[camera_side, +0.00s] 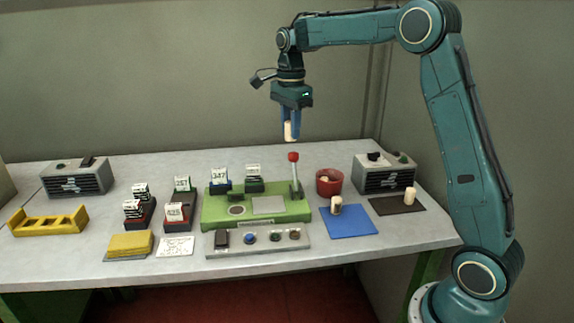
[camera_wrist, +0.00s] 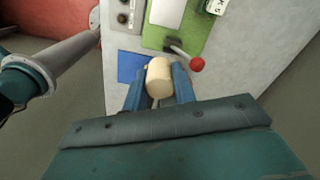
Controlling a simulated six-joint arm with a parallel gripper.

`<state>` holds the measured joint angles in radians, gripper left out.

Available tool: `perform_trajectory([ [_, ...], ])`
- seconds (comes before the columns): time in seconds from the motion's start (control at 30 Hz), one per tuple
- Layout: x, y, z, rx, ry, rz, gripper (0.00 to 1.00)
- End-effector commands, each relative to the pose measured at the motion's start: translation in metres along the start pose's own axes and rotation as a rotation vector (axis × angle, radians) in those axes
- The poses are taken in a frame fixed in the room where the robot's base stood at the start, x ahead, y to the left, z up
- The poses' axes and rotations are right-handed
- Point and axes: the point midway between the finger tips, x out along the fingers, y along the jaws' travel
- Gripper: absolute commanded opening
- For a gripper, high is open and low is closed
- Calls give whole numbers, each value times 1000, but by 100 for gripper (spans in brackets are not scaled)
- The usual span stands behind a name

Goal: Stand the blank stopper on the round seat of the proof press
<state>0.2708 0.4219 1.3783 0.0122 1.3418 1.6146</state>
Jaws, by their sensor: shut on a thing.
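My gripper (camera_side: 291,121) is shut on a pale cork stopper (camera_side: 289,131), held high above the back of the table. In the wrist view the stopper (camera_wrist: 159,77) sits between the two blue fingers (camera_wrist: 159,92), and its visible surface looks plain. The green proof press (camera_side: 213,220) stands on the table below, well apart from the stopper. Its round seat (camera_side: 236,211) is a grey disc at the front left of the press and looks empty. The press lever with a red knob (camera_side: 293,157) stands upright at its right end; the knob also shows in the wrist view (camera_wrist: 197,64).
A stopper (camera_side: 336,205) stands on a blue mat (camera_side: 352,224), and another (camera_side: 410,196) on a dark mat (camera_side: 392,206). A red cup (camera_side: 329,183) is right of the press. Numbered stamps (camera_side: 220,180) stand behind the seat. A button strip (camera_side: 262,246) lies in front.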

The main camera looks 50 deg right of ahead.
Motion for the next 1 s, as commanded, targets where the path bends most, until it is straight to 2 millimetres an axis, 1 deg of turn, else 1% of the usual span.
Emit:
perform_trajectory([
  [0.03,0,-8,11,-6,0,-1,6],
  [0.1,-2,-18,25,-7,0,-1,6],
  [0.3,-4,-40,67,-11,-1,-1,6],
  [0.5,-4,-55,106,-13,-2,-1,6],
  [0.6,-4,-58,121,-13,-2,0,6],
  [0.7,-4,-61,131,-14,-2,-1,6],
  [0.8,-4,-62,136,-12,-2,0,6],
  [1.0,-3,-62,138,-12,-2,0,6],
])
